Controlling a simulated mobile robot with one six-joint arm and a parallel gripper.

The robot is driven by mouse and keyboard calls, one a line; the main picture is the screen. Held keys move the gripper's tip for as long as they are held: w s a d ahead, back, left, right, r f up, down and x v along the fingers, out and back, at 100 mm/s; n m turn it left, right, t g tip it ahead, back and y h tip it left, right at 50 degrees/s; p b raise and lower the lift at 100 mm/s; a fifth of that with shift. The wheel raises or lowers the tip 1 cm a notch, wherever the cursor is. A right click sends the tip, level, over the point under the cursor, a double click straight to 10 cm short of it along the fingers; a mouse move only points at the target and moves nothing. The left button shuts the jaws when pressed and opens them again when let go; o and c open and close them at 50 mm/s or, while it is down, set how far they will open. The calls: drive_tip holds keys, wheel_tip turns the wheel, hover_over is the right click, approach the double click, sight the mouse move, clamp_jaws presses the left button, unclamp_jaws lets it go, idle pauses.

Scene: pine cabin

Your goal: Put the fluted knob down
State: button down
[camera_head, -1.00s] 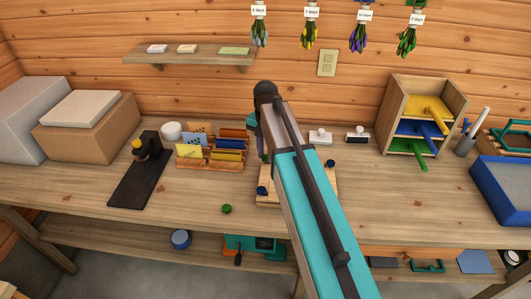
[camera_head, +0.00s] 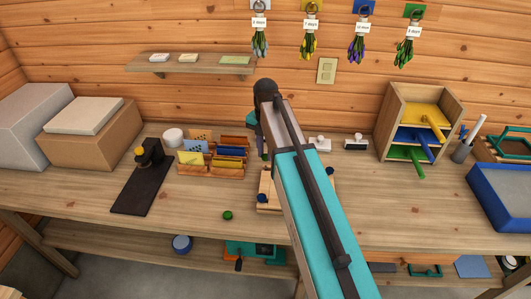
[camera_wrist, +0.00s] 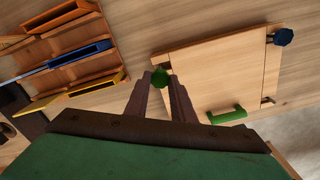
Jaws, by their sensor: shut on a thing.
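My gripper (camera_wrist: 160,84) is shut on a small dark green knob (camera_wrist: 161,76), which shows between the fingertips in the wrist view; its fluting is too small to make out. The knob is over the near edge of a pale wooden press board (camera_wrist: 205,70); whether it touches the board or bench cannot be told. A blue fluted knob (camera_wrist: 283,37) sits at one board corner, and a green handle (camera_wrist: 227,115) lies at the board's edge.
Another green knob (camera_head: 227,215) lies on the bench near its front edge. A wooden card rack (camera_head: 210,168) stands left of my arm, and a black stand (camera_head: 140,185) beyond it.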

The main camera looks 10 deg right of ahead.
drive_tip(key=shift+r, duration=0.5)
drive_tip(key=shift+f, duration=0.1)
drive_tip(key=m, duration=0.1)
drive_tip(key=m+b, duration=0.1)
drive_tip(key=m, duration=0.1)
drive_tip(key=s+m, duration=0.1)
drive_tip(key=m, duration=0.1)
drive_tip(key=shift+f, duration=0.25)
drive_tip(key=m, duration=0.1)
drive_tip(key=m+b, duration=0.1)
drive_tip(key=m, duration=0.1)
drive_tip(key=s+m, duration=0.1)
drive_tip(key=m, duration=0.1)
drive_tip(key=shift+f+b, duration=0.25)
drive_tip(key=shift+b, duration=0.15)
drive_tip(key=m, duration=0.2)
drive_tip(key=s+m+b, duration=0.1)
drive_tip(key=m, duration=0.1)
drive_tip(key=m+b, duration=0.1)
drive_tip(key=m, duration=0.1)
drive_tip(key=shift+s+f+m, duration=0.2)
drive_tip(key=shift+f+m, duration=0.15)
drive_tip(key=shift+m, duration=0.05)
drive_tip(key=m, duration=0.2)
drive_tip(key=s+m+b, duration=0.1)
drive_tip(key=m, duration=0.1)
drive_tip(key=shift+f+m, duration=0.15)
drive_tip(key=shift+m, duration=0.25)
drive_tip(key=shift+s, duration=0.1)
